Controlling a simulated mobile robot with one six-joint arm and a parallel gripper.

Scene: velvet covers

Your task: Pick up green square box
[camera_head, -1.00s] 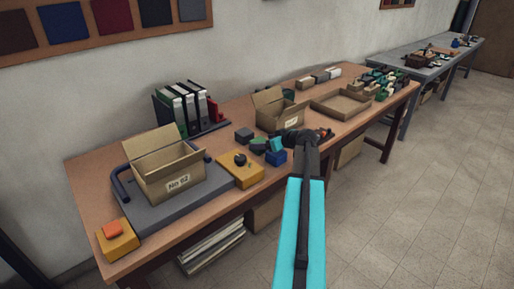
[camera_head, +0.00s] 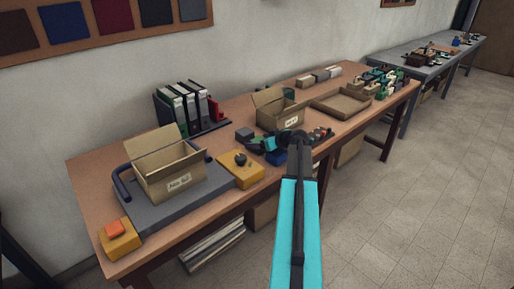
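A small dark green box (camera_head: 256,146) lies on the brown table near its front edge, left of my arm's end. It is small, and its exact shape is hard to make out. My gripper (camera_head: 271,143) is at the dark end of my arm, low over the table, close to the right of the green box. A teal patch shows there, and I cannot tell whether it is a box or part of my gripper. The fingers are too small and dark to show whether they are open or touching anything.
A blue box (camera_head: 278,157) is just below my gripper, and a grey box (camera_head: 244,134) is behind. A yellow box (camera_head: 241,173) with a dark knob is to the left. An open cardboard box (camera_head: 276,116) stands behind, and a shallow tray (camera_head: 342,105) lies right.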

